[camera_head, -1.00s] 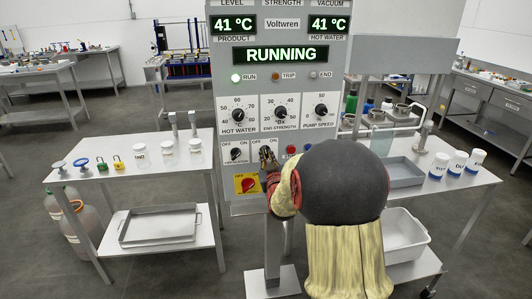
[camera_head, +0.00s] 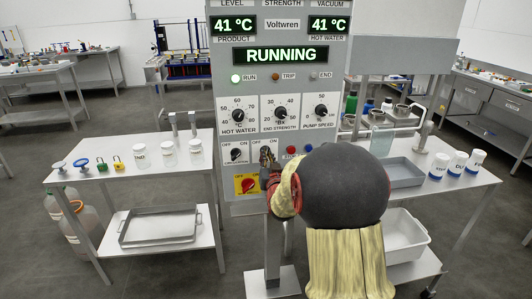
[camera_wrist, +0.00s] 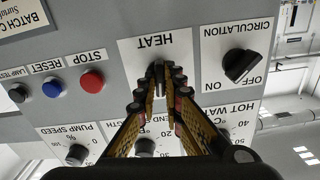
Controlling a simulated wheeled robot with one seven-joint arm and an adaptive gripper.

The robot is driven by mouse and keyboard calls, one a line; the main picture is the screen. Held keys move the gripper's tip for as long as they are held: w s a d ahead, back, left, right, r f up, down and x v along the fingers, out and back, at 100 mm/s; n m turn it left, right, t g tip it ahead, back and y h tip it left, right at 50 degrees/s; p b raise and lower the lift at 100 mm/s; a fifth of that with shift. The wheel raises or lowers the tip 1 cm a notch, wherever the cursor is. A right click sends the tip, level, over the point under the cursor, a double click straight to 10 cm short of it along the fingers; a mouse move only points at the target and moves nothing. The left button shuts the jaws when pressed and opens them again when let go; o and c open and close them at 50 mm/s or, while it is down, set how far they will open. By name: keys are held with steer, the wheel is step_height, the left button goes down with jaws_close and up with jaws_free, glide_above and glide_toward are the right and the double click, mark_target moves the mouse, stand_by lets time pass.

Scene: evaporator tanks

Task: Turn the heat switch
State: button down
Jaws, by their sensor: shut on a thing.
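The heat switch (camera_wrist: 159,68) is a small dark knob on a white plate labelled HEAT, seen upside down in the wrist view. My gripper (camera_wrist: 160,82) has its two fingers closed around this knob, which is mostly hidden between the fingertips. In the head view my gripper (camera_head: 268,157) is at the lower middle of the grey control panel (camera_head: 222,110). There its fingers cover the heat switch, and my arm hides the area to the lower right. The exact angle of the knob cannot be told.
The circulation switch (camera_wrist: 240,65) is close beside the heat plate. The red STOP button (camera_wrist: 92,80) and blue RESET button (camera_wrist: 52,88) are on its other side. A red rotary switch on a yellow plate (camera_head: 246,184) is below. The display (camera_head: 281,55) reads RUNNING.

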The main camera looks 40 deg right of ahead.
steer(key=shift+f, duration=0.15)
steer(key=shift+m, duration=1)
steer(key=shift+m, duration=2.1)
